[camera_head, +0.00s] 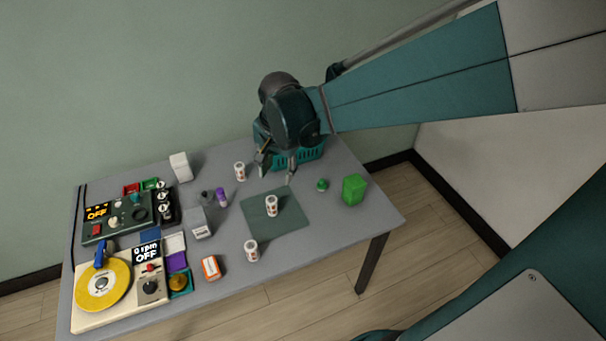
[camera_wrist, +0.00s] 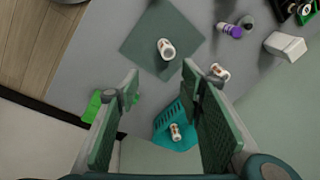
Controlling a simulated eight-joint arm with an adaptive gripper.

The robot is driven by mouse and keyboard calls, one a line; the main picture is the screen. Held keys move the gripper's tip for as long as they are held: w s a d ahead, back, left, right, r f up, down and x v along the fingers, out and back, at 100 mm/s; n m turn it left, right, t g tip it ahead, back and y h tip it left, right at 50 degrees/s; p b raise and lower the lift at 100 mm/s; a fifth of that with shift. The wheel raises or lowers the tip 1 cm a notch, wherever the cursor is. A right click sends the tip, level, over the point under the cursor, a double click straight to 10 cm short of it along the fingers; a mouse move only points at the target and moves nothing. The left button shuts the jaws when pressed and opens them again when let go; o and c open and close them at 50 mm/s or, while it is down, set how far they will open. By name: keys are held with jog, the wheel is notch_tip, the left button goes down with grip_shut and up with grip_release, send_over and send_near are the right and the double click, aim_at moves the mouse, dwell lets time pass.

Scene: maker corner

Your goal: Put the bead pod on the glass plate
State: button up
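Several small white cylinders with orange-red markings could be the bead pod; I cannot tell which. One cylinder (camera_head: 240,171) stands left of my gripper. Another (camera_head: 272,206) is on the dark green square (camera_head: 290,222), perhaps the glass plate. A third (camera_head: 251,250) stands near that square's front left corner. The wrist view shows one cylinder (camera_wrist: 175,131) inside the teal basket (camera_wrist: 161,136), and another (camera_wrist: 220,71) beside the right finger. My gripper (camera_head: 277,171) is open and empty, in front of the basket and behind the square.
A green block (camera_head: 354,190) and a small green item (camera_head: 322,185) stand at right. Machines (camera_head: 103,284) fill the left end. The front right tabletop is clear.

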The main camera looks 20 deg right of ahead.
jog(key=s+d+r+n+t, duration=0.1)
jog(key=s+r+n+t, duration=0.1)
jog(key=s+r+n, duration=0.3)
jog(key=s+d+r+n+t, duration=0.1)
jog(key=s+r+n+t, duration=0.2)
jog(key=s, duration=0.8)
jog(key=shift+d+r+n, duration=0.3)
jog(key=shift+r+n, duration=0.6)
jog(key=shift+n, duration=0.2)
jog(key=shift+s, duration=0.1)
dwell(0.9)
